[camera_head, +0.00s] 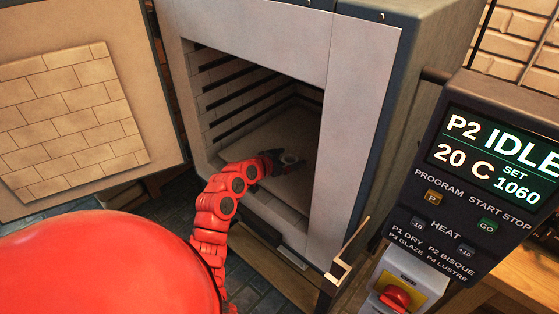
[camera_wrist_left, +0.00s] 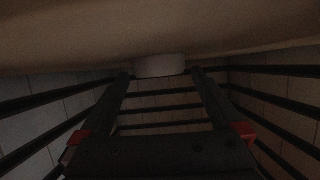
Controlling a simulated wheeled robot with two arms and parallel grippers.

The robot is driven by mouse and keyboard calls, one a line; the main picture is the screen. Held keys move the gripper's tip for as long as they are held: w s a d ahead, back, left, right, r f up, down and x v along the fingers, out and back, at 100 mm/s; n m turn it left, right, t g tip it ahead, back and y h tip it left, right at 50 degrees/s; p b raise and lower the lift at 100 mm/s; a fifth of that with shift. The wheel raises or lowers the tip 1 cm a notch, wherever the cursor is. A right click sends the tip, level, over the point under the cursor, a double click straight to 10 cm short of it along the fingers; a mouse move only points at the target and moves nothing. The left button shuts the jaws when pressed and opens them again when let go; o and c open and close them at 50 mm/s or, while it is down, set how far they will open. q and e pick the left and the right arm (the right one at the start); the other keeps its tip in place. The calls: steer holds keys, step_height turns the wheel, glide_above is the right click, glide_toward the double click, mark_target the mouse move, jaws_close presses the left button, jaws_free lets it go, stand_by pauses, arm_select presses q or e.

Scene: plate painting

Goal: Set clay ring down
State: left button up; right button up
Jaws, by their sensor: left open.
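The clay ring (camera_head: 290,158) is a small pale band on the floor inside the kiln (camera_head: 341,100). It also shows in the left wrist view (camera_wrist_left: 160,66), dim and pale, against the brownish kiln floor (camera_wrist_left: 60,35). My left gripper (camera_head: 285,162) reaches through the kiln opening, low over the floor. It is open, with its dark fingers (camera_wrist_left: 161,75) spread and their tips close to either side of the ring. Whether the fingertips touch the ring I cannot tell. My right gripper is not in view.
The kiln door (camera_head: 75,120), lined with brick, stands open at the left. Grooved side walls (camera_head: 225,85) enclose the chamber. A control panel (camera_head: 480,190) reading P2 IDLE, 20 C stands at the right, above a red switch (camera_head: 394,297). A latch bracket (camera_head: 345,262) juts out at the front.

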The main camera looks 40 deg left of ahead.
arm_select(q)
steer(key=v, duration=1.1)
steer(key=shift+s+r, duration=0.15)
steer(key=shift+s, duration=0.2)
steer(key=shift+s, duration=0.1)
